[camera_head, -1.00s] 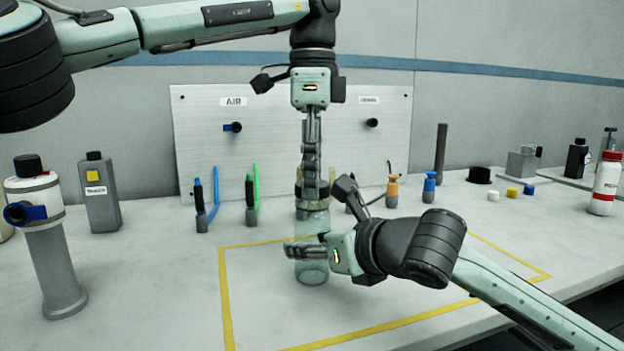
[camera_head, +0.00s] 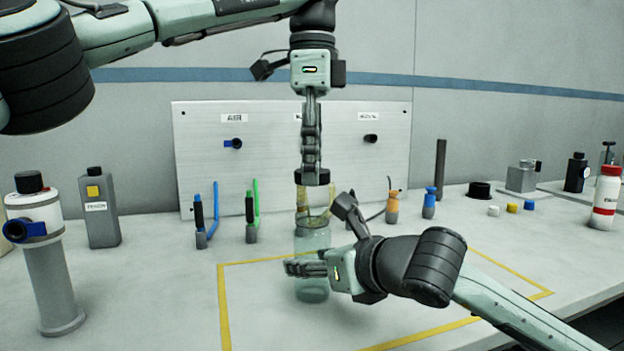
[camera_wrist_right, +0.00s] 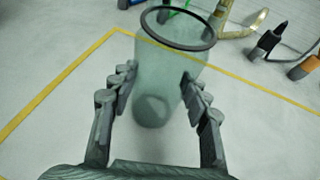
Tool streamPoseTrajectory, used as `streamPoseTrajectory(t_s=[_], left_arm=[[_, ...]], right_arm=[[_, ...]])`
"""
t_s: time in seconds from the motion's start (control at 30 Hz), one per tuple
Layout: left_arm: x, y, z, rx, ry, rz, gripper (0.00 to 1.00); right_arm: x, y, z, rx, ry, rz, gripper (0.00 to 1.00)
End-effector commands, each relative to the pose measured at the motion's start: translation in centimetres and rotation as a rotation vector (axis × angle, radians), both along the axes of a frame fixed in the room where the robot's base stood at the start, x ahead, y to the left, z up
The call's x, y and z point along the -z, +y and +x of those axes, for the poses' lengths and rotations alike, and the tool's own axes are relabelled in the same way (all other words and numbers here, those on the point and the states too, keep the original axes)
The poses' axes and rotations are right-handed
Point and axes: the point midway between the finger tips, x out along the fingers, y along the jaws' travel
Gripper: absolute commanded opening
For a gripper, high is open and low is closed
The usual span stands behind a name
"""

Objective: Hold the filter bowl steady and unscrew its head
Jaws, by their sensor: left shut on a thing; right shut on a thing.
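The clear greenish filter bowl (camera_head: 312,241) stands upright on the bench, its top open. In the right wrist view the bowl (camera_wrist_right: 165,75) shows a dark ring around its open mouth. My right gripper (camera_head: 303,268) is shut on the bowl's lower part; in the wrist view its fingers (camera_wrist_right: 157,80) lie on either side of the wall. My left gripper (camera_head: 311,165) points straight down, shut on the dark filter head (camera_head: 312,177). The head is held above the bowl, apart from its rim. The fingers hide part of the head.
A yellow outline (camera_head: 222,300) marks the bench around the bowl. A grey canister (camera_head: 50,270) stands left, a white bottle (camera_head: 605,200) right.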

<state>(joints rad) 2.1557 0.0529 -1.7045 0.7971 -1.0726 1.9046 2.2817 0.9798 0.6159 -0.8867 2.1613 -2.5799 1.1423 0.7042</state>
Motion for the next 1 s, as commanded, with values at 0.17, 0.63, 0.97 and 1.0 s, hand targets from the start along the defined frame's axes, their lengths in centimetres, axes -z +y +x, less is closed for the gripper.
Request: streamPoseTrajectory(t_s=[0.17, 0.63, 0.97, 1.0], left_arm=[[-0.7, 0.0, 0.0, -0.001, 0.001, -0.001, 0.09], [-0.7, 0.0, 0.0, 0.000, 0.000, 0.000, 0.09], [-0.7, 0.0, 0.0, 0.000, 0.001, 0.000, 0.09], [-0.7, 0.0, 0.0, 0.000, 0.001, 0.000, 0.09]], right_arm=[[0.1, 0.0, 0.0, 0.000, 0.001, -0.001, 0.00], [0.0, 0.0, 0.0, 0.000, 0.000, 0.000, 0.71], [-0.6, -0.8, -1.1, -0.001, -0.001, 0.001, 0.71], [-0.8, -1.1, -1.6, -0.001, -0.001, 0.001, 0.71]])
